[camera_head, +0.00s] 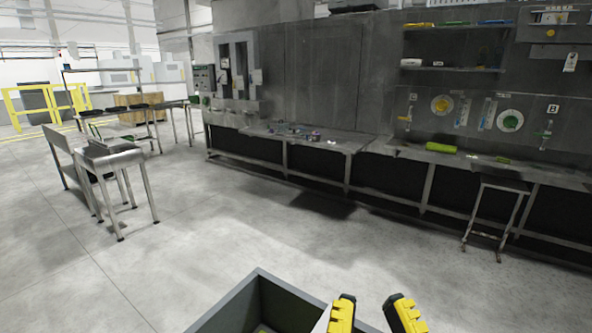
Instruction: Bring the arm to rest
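My gripper (374,314) shows at the bottom edge of the head view, right of centre. Its two yellow and black fingertips stand apart with bare floor visible between them, and I see nothing held there. Most of the gripper and the rest of the arm are cut off by the frame's lower edge. A grey open bin (259,274) is at the bottom, behind and to the left of the fingers. A small bit of yellow-green shows inside it, too little to identify.
A long metal counter (375,150) runs along the back wall, with a green cylinder (441,148) and small items on it. A stool-like metal stand (500,184) is at right. A steel table (110,160) and yellow railing (45,100) are at left. The middle floor is clear.

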